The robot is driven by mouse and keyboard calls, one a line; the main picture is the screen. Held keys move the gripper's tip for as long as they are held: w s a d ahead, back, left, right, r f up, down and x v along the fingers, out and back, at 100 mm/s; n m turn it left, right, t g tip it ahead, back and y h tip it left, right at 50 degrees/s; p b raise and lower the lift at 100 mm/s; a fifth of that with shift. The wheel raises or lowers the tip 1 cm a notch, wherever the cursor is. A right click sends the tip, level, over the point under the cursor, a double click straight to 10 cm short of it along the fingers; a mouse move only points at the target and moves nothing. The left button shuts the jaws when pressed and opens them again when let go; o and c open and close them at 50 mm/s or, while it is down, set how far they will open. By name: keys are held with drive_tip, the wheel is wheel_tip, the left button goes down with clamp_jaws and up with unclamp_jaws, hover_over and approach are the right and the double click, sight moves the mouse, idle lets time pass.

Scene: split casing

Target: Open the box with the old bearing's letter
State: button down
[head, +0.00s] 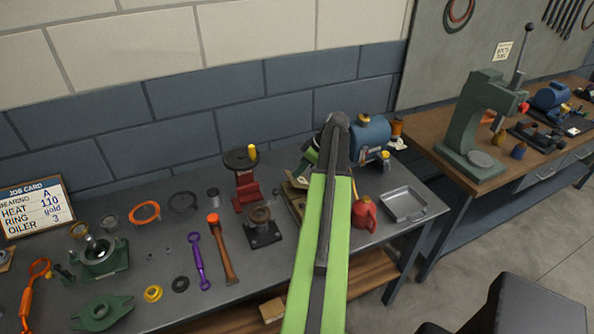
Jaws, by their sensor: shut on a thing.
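The job card (35,207) at the left reads bearing A, heat 110, ring gold, oiler 3. A tan box (294,194) stands on the bench, right of the dark block with a bearing-like ring, partly covered by my green arm. My gripper (303,173) is down at this box, mostly hidden behind the arm, and is shut on what looks like part of it. I cannot read a letter on the box or see how far its lid is open. The split casing's green lower half (100,258) and its green cover (103,313) lie apart at the left.
A red vise-like stand (245,188), a hammer (222,250) and a purple wrench (198,260) are left of the arm. A red oil can (364,213), a metal tray (403,204) and a blue motor-like unit (370,137) are close on its right.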

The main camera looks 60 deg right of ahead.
drive_tip(key=s+d, duration=0.2)
drive_tip(key=d, duration=0.1)
drive_tip(key=shift+s+d+r, duration=0.1)
drive_tip(key=shift+d+r, duration=0.05)
drive_tip(key=shift+r, duration=0.2)
drive_tip(key=c, duration=2.1)
unclamp_jaws()
drive_tip(key=shift+s+d+f, duration=0.1)
drive_tip(key=shift+d, duration=0.15)
drive_tip(key=shift+c, duration=0.2)
drive_tip(key=shift+o, duration=1.2)
drive_tip(key=shift+w+d+f, duration=0.2)
drive_tip(key=shift+d+f, duration=0.1)
drive_tip(key=shift+f, duration=0.05)
drive_tip(key=shift+o, duration=1.3)
drive_tip(key=shift+w, duration=0.15)
drive_tip(key=o, duration=0.3)
drive_tip(key=shift+a+r, duration=0.3)
drive_tip(key=shift+a, duration=0.1)
drive_tip(key=shift+d+f, duration=0.15)
drive_tip(key=shift+f, duration=0.05)
drive_tip(key=shift+r+p, duration=0.2)
drive_tip(key=shift+p, duration=0.15)
drive_tip(key=p+v, duration=1.5)
drive_tip(key=v, duration=0.2)
